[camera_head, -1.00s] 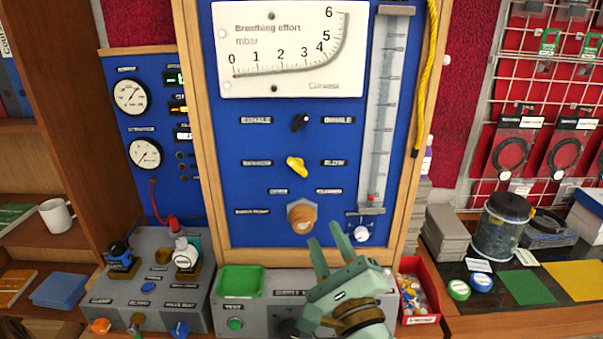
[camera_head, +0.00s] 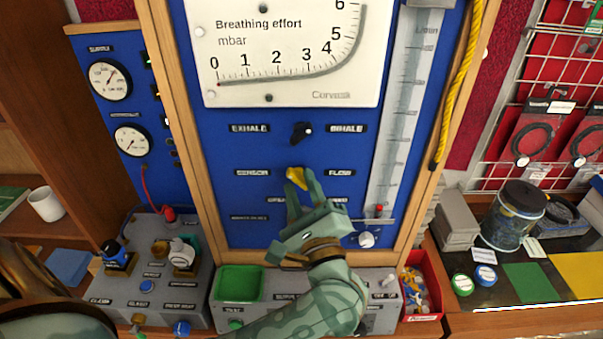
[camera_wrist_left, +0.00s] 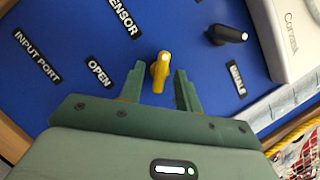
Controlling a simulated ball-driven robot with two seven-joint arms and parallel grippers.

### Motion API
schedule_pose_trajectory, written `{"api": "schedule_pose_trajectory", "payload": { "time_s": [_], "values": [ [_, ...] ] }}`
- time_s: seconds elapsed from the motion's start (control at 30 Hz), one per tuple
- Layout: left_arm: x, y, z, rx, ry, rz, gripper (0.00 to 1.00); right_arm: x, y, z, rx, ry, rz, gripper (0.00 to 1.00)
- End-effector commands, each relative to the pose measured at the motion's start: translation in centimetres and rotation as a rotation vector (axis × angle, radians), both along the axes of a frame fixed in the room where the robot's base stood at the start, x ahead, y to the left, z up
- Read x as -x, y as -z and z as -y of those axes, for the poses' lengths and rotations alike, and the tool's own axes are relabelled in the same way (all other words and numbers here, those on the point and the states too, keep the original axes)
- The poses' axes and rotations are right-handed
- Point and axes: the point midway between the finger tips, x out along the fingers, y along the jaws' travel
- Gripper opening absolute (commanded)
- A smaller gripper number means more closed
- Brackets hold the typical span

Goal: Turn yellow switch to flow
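The yellow switch (camera_head: 297,175) is on the blue panel between the SENSOR label (camera_head: 254,173) and the FLOW label (camera_head: 340,173). Its lower part is hidden behind my fingers in the head view. My left gripper (camera_head: 299,179) is open at the switch, reaching up from below. In the left wrist view the yellow switch (camera_wrist_left: 160,73) stands between the two spread fingertips (camera_wrist_left: 160,70), with a visible gap on each side. Its pale-tipped end points up in that view. My right gripper is not in view.
A black knob (camera_head: 301,132) sits just above, between EXHALE and INHALE. The flow tube (camera_head: 405,110) and a small white knob (camera_head: 366,239) are to the right. A grey box with a green tray (camera_head: 239,284) stands below the panel.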

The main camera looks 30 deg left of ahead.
Motion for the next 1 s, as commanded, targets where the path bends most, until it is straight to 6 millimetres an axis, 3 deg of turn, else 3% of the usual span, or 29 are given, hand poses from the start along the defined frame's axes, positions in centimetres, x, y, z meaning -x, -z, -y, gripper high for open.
{"api": "schedule_pose_trajectory", "payload": {
  "time_s": [0.23,0.37,0.77,1.0],
  "values": [
    [0.01,0.04,-0.03,0.000,0.000,0.000,0.34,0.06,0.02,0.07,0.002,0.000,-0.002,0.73],
    [0.00,0.03,-0.02,0.000,0.000,0.000,0.00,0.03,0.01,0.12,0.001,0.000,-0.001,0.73],
    [0.01,0.07,-0.06,-0.033,0.000,-0.020,0.00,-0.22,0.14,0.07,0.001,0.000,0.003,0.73],
    [0.07,0.18,-0.17,-0.151,0.000,-0.091,0.00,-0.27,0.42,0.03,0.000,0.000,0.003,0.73]
  ]
}}
